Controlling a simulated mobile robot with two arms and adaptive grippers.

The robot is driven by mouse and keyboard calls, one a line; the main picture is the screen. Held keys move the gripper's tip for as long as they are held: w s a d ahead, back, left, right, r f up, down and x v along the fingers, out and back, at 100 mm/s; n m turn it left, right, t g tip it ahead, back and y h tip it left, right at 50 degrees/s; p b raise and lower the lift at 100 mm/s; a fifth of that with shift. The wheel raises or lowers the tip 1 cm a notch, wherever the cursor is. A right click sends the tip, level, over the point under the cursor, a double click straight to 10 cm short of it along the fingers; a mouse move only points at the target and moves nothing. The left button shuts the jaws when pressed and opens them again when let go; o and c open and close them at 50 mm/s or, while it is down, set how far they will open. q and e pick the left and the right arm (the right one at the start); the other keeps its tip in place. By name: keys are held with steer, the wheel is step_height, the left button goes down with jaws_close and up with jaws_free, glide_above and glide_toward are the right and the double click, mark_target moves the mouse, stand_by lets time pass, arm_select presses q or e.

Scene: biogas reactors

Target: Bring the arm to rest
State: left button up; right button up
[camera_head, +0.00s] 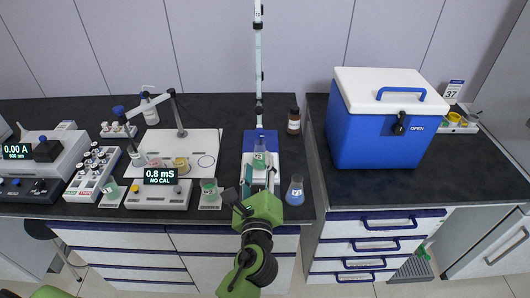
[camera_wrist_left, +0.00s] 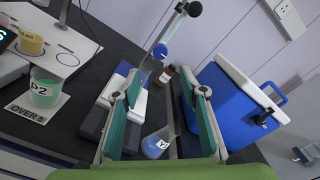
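My left gripper (camera_head: 258,188) reaches in from the bottom centre of the head view, in front of a blue and white stand device (camera_head: 262,137). In the left wrist view its two teal fingers (camera_wrist_left: 160,105) are spread wide apart and hold nothing. My right gripper is not in view.
A labelled green beaker (camera_head: 209,190) and a meter reading 0.8 mS (camera_head: 160,194) stand left of the gripper. A brown bottle (camera_head: 294,120) stands at the back right. A blue cooler box (camera_head: 385,125) sits on the right bench. The bench in front of the cooler is clear.

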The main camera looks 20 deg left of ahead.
arm_select(q)
steer(key=s+a+f+n+g, duration=0.85)
steer(key=s+f+n, duration=0.35)
steer(key=f+n, duration=0.15)
steer(key=s+d+f+n+g+h, duration=0.25)
steer(key=s+n, duration=0.25)
steer(key=s, duration=0.3)
steer(key=s+d+f+n+g+h, duration=0.25)
steer(key=s+n, duration=0.25)
steer(key=s, duration=0.4)
step_height(320, 180, down, 27)
steer(key=s+g, duration=0.2)
steer(key=s+a+f, duration=0.1)
steer(key=s+f, duration=0.7)
steer(key=s+a+f+m+b, duration=0.1)
steer(key=s+a+f, duration=0.1)
steer(key=s+f, duration=0.6)
steer(key=shift+s+a+f+g+b, duration=0.3)
steer(key=shift+f+g, duration=0.1)
steer(key=shift+g, duration=0.05)
